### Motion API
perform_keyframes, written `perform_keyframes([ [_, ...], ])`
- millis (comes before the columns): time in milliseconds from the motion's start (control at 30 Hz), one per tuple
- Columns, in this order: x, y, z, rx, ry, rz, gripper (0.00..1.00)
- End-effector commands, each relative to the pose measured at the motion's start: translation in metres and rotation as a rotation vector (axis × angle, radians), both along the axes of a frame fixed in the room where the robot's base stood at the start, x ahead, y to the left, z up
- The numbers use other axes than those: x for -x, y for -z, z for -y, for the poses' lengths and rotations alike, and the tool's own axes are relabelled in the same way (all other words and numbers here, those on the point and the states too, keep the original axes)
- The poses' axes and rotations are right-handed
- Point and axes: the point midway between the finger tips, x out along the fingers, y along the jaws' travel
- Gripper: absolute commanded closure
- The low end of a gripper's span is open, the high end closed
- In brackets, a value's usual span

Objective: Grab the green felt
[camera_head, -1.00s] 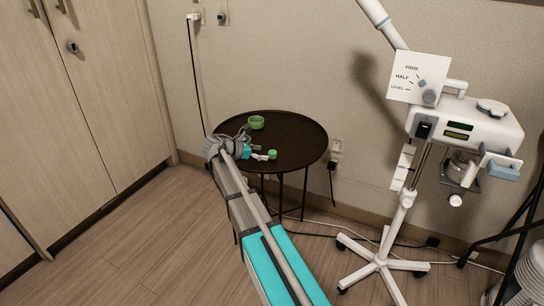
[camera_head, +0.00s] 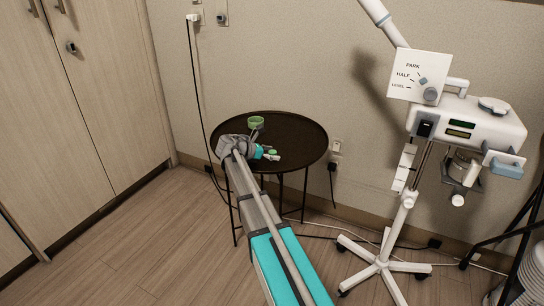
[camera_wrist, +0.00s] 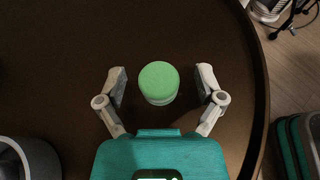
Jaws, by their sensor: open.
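The green felt (camera_wrist: 159,82) is a short round piece with a bright green top and a paler side. It stands on the dark round table in the wrist view, and shows small in the head view (camera_head: 273,152). My gripper (camera_wrist: 161,83) is open, with one finger on each side of the felt and a gap on both sides. In the head view my gripper (camera_head: 272,155) is over the table, and the arm hides part of the tabletop.
A white wheeled machine (camera_head: 465,125) stands to the right. A black cord (camera_head: 193,80) hangs on the wall at the left. The table's right side is bare.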

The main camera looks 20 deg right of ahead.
Motion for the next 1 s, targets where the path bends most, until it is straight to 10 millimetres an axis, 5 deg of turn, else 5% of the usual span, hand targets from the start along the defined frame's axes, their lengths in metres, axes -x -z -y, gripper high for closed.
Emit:
perform_keyframes([
  [233, 0.0, 0.0, -0.0002, 0.0, 0.0, 0.0, 0.17],
  [533, 0.0, 0.0, -0.0003, 0.0, 0.0, 0.0, 0.72],
  [1000, 0.0, -0.0012, -0.0001, 0.0, 0.0, 0.0, 0.74],
])
